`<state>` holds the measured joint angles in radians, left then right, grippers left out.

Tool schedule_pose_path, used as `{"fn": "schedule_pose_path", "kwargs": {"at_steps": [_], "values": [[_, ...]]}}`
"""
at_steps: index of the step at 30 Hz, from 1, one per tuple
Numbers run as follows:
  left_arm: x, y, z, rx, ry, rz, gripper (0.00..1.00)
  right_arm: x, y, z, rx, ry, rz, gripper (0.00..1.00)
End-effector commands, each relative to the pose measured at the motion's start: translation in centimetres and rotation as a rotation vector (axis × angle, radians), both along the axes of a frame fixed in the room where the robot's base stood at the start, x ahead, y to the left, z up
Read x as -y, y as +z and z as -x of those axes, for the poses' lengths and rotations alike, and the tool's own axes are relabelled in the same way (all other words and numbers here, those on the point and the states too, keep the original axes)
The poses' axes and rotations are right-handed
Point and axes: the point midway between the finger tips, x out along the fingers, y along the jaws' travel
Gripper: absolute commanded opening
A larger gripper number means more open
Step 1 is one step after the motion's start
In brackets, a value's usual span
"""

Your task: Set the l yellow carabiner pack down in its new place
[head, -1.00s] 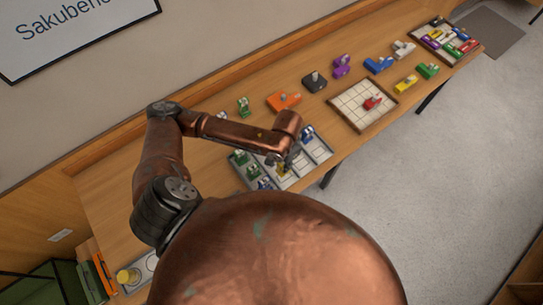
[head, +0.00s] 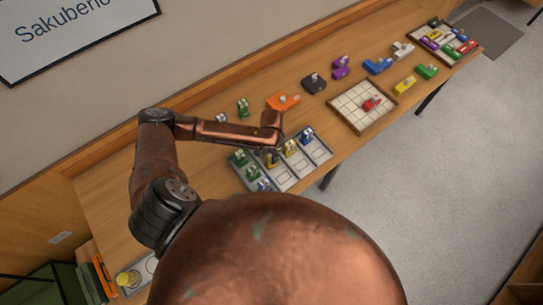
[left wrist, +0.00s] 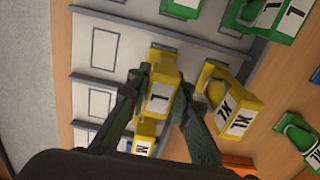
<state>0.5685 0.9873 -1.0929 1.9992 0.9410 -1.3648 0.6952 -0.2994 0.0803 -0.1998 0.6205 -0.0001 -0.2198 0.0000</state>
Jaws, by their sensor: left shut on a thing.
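The L yellow carabiner pack (left wrist: 160,92) is between the two fingers of my left gripper (left wrist: 161,84), which is shut on it. In the head view my left gripper (head: 270,151) is over the grey compartment tray (head: 285,179), and the forearm partly hides the pack. In the left wrist view the XL yellow pack (left wrist: 236,103) is close to the right of the held pack. The M yellow pack (left wrist: 146,132) is below it, partly covered by a finger. I cannot tell whether the held pack touches the tray floor. My right gripper is not in view.
Green packs (head: 240,158) and a blue pack (head: 264,185) sit at the tray's left; another blue pack (head: 307,136) is at its right. An orange pack (head: 283,102) lies behind. A gridded board (head: 349,104) holds a red pack (head: 372,103). Empty compartments show at the tray's front.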

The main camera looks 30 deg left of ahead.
Motion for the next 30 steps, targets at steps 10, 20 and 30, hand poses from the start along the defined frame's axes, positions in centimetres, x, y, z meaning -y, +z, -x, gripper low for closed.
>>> {"fn": "schedule_pose_path", "kwargs": {"at_steps": [10,20,30], "values": [[0.0,-0.3,0.0,0.000,0.001,0.000,0.00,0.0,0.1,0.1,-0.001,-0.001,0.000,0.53],[0.0,-0.3,0.0,0.000,0.001,0.000,0.37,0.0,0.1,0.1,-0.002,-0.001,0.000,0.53],[0.0,0.9,-0.1,0.003,0.000,0.000,0.37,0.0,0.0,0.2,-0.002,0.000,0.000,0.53]]}}
